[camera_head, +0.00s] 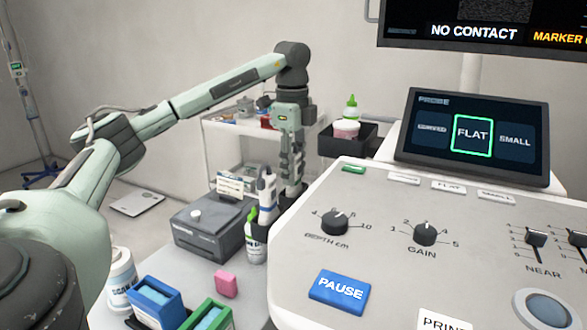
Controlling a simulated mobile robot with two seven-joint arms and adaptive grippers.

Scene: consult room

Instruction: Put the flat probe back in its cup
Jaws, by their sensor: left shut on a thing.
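My left gripper (291,180) points down beside the left edge of the console. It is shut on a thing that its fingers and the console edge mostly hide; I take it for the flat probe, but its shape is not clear. I cannot tell whether the probe's cup is in view. My right gripper is not in view.
The grey console (375,205) fills the right, with knobs, sliders and a tablet (473,138) showing FLAT outlined in green. A monitor (487,25) reads NO CONTACT. A grey box (205,237), a pink block (227,284) and a white tub (122,270) stand lower left.

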